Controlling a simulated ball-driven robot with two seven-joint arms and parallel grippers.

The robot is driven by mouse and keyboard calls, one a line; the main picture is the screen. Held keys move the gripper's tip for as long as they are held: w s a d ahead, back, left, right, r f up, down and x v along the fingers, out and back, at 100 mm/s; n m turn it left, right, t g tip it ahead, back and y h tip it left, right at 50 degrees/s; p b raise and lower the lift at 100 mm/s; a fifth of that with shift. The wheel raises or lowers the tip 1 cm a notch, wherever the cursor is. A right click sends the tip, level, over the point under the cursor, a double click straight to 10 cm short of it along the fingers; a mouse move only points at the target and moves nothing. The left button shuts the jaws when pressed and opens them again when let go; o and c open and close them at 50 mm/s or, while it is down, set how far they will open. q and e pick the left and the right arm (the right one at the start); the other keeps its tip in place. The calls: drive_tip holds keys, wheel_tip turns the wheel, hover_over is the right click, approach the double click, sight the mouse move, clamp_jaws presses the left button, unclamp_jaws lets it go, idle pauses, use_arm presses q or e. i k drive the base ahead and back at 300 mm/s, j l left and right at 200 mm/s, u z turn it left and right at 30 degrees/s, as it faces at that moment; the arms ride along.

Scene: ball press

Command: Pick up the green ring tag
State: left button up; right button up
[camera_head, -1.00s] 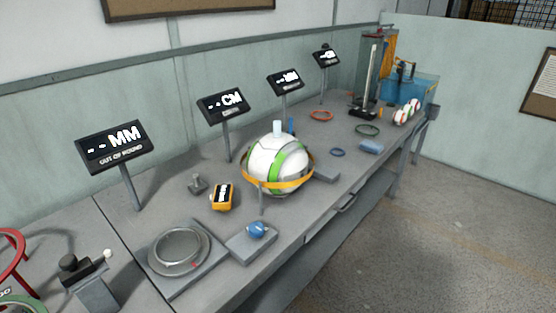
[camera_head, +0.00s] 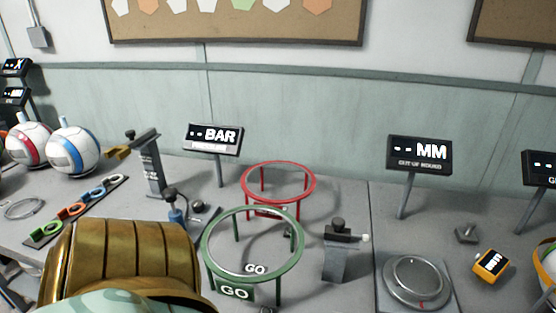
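A small green ring tag (camera_head: 46,231) lies at the near left end of a dark strip (camera_head: 60,222) on the bench, on the left of the view. Nothing touches the green tag that I can see. Neither of my grippers shows in the head view. A bronze ribbed part and a pale green part, apparently mine, fill the lower left and hide the bench there.
A large green "GO" ring on legs (camera_head: 209,260) and a red ring stand (camera_head: 311,190) are in the middle. A dark post gauge (camera_head: 150,168) stands behind the strip. Two balls (camera_head: 72,148) are at the far left. A round plate (camera_head: 418,281) is at the right.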

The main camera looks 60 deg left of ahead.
sight(37, 233)
drive_tip(key=u, duration=3.55)
